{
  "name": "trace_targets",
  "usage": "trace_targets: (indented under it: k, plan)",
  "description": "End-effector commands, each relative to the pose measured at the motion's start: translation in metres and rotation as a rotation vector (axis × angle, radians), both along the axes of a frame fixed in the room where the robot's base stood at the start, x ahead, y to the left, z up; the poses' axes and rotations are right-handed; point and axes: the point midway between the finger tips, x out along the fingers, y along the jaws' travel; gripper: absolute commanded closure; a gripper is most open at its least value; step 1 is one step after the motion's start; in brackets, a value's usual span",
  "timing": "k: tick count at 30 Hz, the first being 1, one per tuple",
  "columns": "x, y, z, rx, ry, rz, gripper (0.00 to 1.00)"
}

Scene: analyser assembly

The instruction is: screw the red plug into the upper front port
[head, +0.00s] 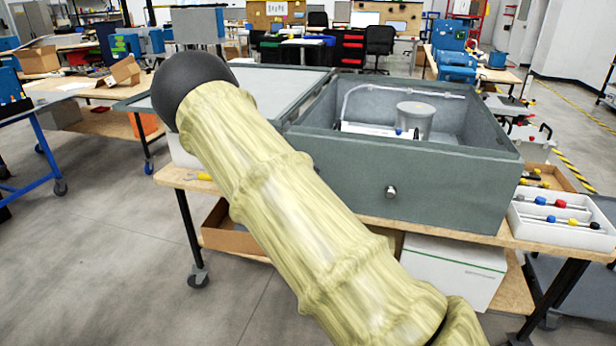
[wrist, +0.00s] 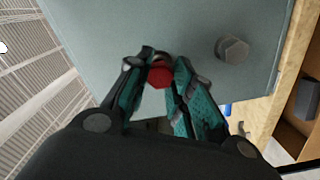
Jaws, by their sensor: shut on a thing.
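The red plug (wrist: 159,77) is between the fingertips of my gripper (wrist: 158,80) in the wrist view. My gripper is shut on it. A round metal rim (wrist: 161,56) shows right beside the plug, at the front wall of the grey analyser housing (wrist: 110,25). I cannot tell whether the plug's thread is inside a port, as the fingers and the plug cover that spot. In the head view the analyser housing (head: 440,185) stands open on the bench; my gripper and the red plug are hidden behind my arm.
A metal hex fitting (wrist: 232,48) sticks out of the wall right of the fingers; it also shows in the head view (head: 391,191). A white tray (head: 563,222) with several coloured-ended parts stands at the bench's right. The housing's lid (head: 285,90) is left of it.

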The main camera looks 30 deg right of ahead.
Motion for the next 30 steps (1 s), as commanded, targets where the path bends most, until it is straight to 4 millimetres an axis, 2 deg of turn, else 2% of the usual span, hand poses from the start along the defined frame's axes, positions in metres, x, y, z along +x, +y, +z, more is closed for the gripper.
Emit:
trace_targets:
  k: [30]
  plan:
    - [0.0038, -0.0041, -0.0001, 0.0, 0.0, 0.0, 1.0]
